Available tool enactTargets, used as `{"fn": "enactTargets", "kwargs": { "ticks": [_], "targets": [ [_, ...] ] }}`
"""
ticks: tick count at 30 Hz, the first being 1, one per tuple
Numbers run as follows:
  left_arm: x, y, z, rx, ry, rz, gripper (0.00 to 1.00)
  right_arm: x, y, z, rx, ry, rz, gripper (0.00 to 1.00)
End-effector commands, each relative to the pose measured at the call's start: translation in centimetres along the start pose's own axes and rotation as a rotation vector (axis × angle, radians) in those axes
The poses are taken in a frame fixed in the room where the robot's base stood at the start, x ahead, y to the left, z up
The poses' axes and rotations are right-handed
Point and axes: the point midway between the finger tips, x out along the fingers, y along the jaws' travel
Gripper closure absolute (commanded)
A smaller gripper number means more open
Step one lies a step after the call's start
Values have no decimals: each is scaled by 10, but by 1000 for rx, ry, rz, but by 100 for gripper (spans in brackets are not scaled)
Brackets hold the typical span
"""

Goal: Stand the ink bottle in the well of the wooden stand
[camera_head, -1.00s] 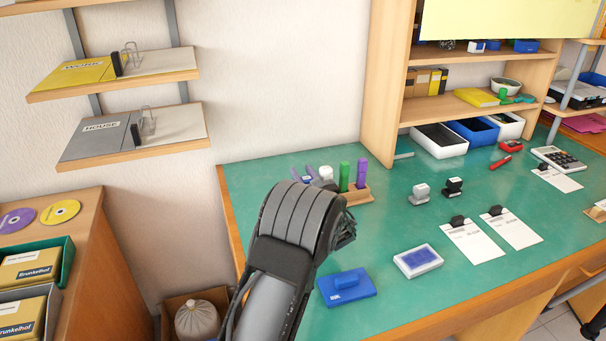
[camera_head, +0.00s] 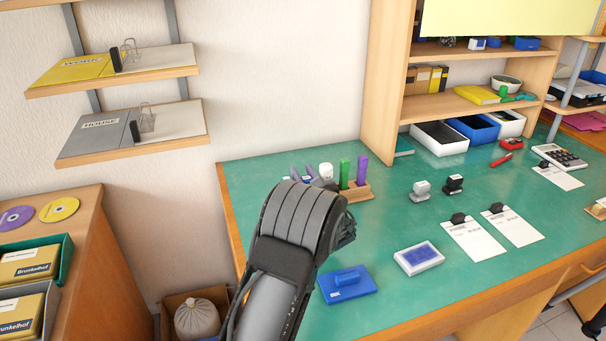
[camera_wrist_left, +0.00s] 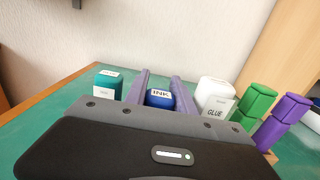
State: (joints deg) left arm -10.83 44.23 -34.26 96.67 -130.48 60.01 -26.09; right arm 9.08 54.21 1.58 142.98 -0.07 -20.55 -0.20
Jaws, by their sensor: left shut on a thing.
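The ink bottle (camera_wrist_left: 159,98) is blue with a white label reading INK. It shows upright between the two purple fingers of my left gripper (camera_wrist_left: 160,82) in the left wrist view, and the gripper is shut on it. Its lower part is hidden by the gripper body. In the head view my left gripper (camera_head: 302,173) is at the back left of the desk, mostly behind my own arm, which hides the bottle. The wooden stand (camera_head: 357,194) is just right of it, holding a green marker (camera_head: 344,174) and a purple marker (camera_head: 362,171). Its well is not clearly visible.
A white glue bottle (camera_wrist_left: 214,97) stands right of the gripper, close to the markers. The desk between pad and stand is clear.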

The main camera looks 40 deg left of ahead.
Motion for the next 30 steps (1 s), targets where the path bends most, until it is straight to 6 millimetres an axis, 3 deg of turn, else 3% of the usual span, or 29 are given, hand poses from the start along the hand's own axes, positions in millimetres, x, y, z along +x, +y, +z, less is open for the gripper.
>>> {"fn": "enactTargets", "kwargs": {
  "ticks": [9,10,18,30],
  "targets": [
    [0,0,0,0,0,0,100,0,0,0,0,0,0,64],
    [0,0,0,0,0,0,68,0,0,0,0,0,0,64],
    [0,0,0,0,0,0,46,0,0,0,0,0,0,64],
    [0,-1,0,0,1,-2,44,0,0,0,0,0,0,64]
  ]
}}
